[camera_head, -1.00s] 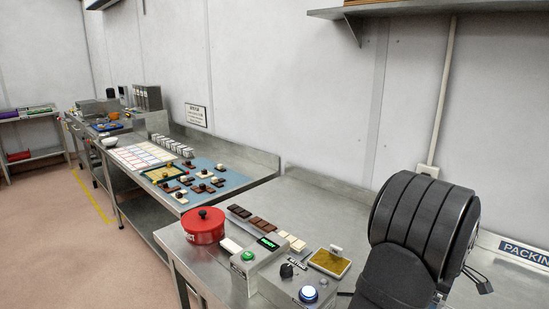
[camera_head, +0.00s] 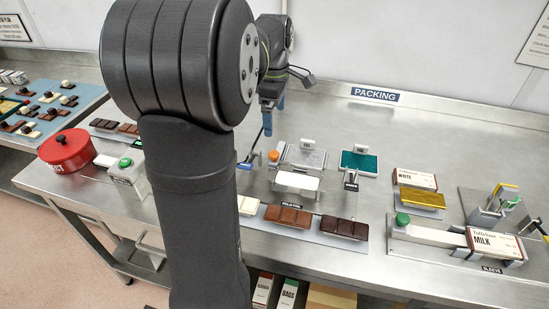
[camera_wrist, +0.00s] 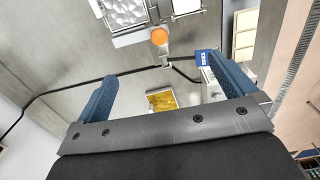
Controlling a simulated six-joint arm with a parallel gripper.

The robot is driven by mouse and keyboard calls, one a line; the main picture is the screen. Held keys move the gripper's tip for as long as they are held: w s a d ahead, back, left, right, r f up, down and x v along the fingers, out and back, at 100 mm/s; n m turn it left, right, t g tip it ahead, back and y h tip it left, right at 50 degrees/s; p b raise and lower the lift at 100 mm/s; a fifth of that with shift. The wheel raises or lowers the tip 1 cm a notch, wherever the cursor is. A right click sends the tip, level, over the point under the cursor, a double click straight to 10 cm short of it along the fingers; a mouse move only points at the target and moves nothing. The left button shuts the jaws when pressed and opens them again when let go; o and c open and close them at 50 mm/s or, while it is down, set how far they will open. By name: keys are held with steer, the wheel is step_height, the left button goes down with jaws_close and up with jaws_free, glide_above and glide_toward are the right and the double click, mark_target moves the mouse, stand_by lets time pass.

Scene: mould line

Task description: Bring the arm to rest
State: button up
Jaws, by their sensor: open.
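My gripper (camera_head: 271,118) hangs above the back part of the steel packing bench (camera_head: 345,125), with its blue fingers pointing down. The wrist view shows the two blue fingers (camera_wrist: 160,70) spread wide, with nothing between them. In that view the bench top lies beyond the fingertips. My own dark arm fills the left middle of the head view and hides part of the bench.
A clear moulded tray (camera_head: 302,156) and an orange knob (camera_head: 273,156) are near the gripper. Chocolate bars (camera_head: 287,215) lie in front. A MILK box (camera_head: 495,243) and WHITE box (camera_head: 414,179) stand right. A red pot (camera_head: 66,150) is left. The rear bench is mostly clear.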

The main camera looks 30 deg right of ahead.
glide_above(274, 153)
steer(key=f, duration=0.6)
steer(key=shift+s+f, duration=0.2)
steer(key=shift+f, duration=0.1)
step_height(274, 153, up, 10)
stand_by(0.7)
steer(key=c, duration=1.1)
steer(key=shift+o, duration=0.2)
steer(key=f+n, duration=0.1)
steer(key=f, duration=0.4)
steer(key=f+n, duration=0.2)
steer(key=f, duration=0.4)
steer(key=f+n, duration=0.1)
steer(key=f, duration=0.4)
steer(key=shift+w+f+n, duration=0.25)
steer(key=shift+f+n, duration=0.05)
steer(key=shift+f, duration=0.05)
